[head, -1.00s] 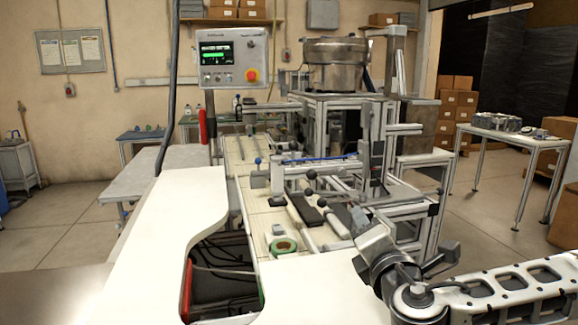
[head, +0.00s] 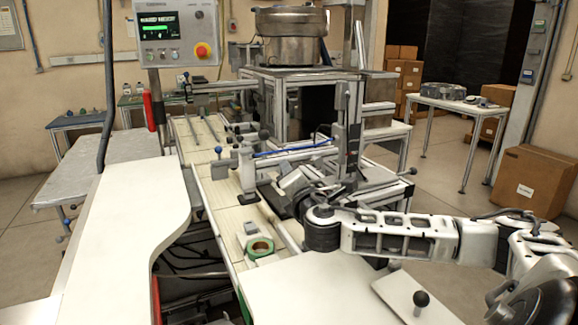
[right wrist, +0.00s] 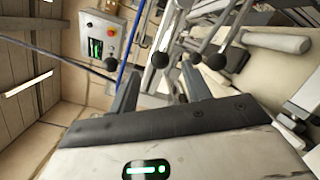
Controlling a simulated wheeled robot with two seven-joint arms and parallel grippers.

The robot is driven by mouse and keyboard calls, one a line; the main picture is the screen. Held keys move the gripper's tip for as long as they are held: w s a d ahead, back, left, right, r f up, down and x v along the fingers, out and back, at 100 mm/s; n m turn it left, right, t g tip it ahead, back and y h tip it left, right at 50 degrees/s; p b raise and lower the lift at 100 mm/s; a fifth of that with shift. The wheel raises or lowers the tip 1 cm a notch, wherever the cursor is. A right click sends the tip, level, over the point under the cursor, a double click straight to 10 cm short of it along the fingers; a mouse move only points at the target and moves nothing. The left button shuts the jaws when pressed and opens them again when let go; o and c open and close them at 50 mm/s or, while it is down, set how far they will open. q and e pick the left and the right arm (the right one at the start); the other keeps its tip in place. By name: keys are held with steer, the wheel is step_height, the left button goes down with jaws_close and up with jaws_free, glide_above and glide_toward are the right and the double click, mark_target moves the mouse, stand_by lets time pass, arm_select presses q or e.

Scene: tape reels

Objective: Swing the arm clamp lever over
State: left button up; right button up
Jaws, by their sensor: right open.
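Several black ball knobs on metal rods show in the right wrist view. I cannot tell for sure which is the arm clamp lever. My right gripper (right wrist: 161,72) is open and empty, its fingers pointing toward the knobs; contact cannot be told. In the head view my right gripper (head: 280,193) is over the machine bench beside the grey upright post (head: 247,167), and my arm hides the levers behind it. My left gripper is not in view.
A control panel (head: 176,32) stands at the back left, and a metal bowl (head: 290,37) sits on the frame. A blue tube (head: 292,149) crosses near the gripper. A white worktop (head: 125,225) is clear at left.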

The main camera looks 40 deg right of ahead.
mark_target(299, 164)
steer(key=shift+p+x, duration=0.3)
steer(key=shift+x, duration=1.75)
